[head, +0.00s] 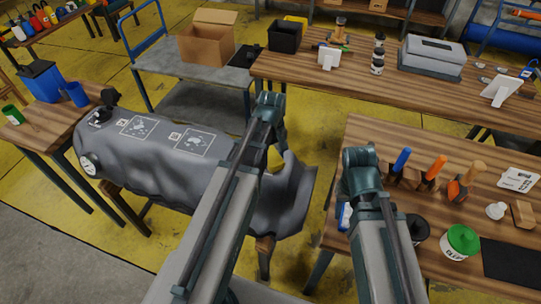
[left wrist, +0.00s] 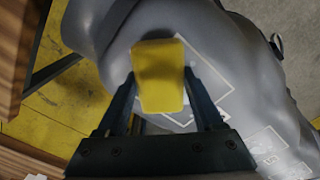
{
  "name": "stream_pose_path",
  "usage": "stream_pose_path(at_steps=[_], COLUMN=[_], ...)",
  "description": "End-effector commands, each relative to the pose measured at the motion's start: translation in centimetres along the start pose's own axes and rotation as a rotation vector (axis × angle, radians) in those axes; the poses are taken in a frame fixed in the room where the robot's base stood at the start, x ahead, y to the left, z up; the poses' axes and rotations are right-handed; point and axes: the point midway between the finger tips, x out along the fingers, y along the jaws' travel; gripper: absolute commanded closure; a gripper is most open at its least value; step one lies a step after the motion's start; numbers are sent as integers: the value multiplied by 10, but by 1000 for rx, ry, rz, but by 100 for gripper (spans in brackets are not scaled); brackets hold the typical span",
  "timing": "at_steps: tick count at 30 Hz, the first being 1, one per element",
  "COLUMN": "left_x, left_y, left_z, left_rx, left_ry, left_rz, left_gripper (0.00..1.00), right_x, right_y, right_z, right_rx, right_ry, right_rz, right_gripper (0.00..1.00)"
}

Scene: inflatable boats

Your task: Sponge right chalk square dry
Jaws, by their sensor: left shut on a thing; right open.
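The grey boat tube (head: 165,165) lies across stands at left. It bears two chalk-outlined squares with pale wet-looking patches, the left one (head: 138,127) and the right one (head: 194,142). In the left wrist view my left gripper (left wrist: 160,95) is shut on a yellow sponge (left wrist: 160,75). The sponge covers part of the right chalk square (left wrist: 208,90) from that camera; I cannot tell whether it touches the tube. The left chalk square (left wrist: 270,145) shows at lower right there. My right gripper's jaws are not visible.
A workbench (head: 500,215) with screwdrivers and a green-lidded tin (head: 461,242) stands at right. A cart with a cardboard box (head: 207,43) is behind the tube. A gauge (head: 89,165) sits on the tube's left end. Loose grey fabric (head: 290,200) hangs at its right end.

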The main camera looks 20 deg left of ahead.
Motion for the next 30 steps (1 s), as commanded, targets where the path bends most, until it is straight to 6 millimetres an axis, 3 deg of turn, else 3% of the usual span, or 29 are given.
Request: stream_pose_path(at_steps=[16,30], left_x=[3,3], left_y=[-28,-40], left_z=[-28,-40], left_rx=[-4,-6], left_ry=[2,6], left_rz=[-2,-6], left_gripper=[76,76], right_x=[3,3], right_y=[0,0], right_z=[0,0], right_rx=[0,0], right_ry=[0,0], right_rz=[0,0], right_gripper=[50,50])
